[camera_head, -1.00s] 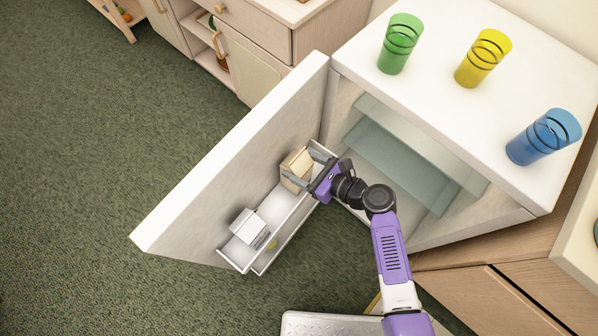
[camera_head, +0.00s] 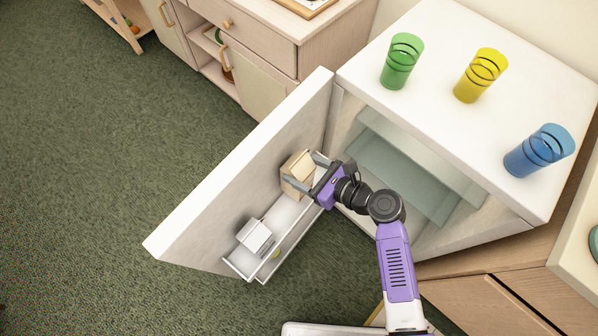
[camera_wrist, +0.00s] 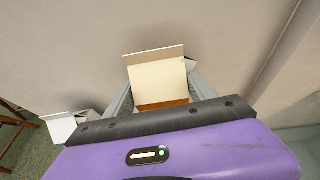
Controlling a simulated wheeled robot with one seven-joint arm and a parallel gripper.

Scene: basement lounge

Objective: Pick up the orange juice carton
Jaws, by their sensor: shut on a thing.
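A cream and tan carton (camera_head: 297,172), which I take to be the orange juice carton, is in the upper end of the shelf on the inside of the open fridge door (camera_head: 240,165). My gripper (camera_head: 306,174) is shut on it, one finger on each side. In the wrist view the carton (camera_wrist: 158,82) shows a cream top and an orange-brown front between the fingers (camera_wrist: 160,98). Its lower part is hidden by my gripper. I cannot tell whether its base touches the shelf.
A white carton (camera_head: 254,236) stands at the near end of the door shelf (camera_head: 284,241). Green (camera_head: 401,61), yellow (camera_head: 480,75) and blue (camera_head: 538,151) cups stand on the fridge top (camera_head: 440,100). Glass shelves (camera_head: 405,175) are inside. Carpet (camera_head: 110,150) at left is clear.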

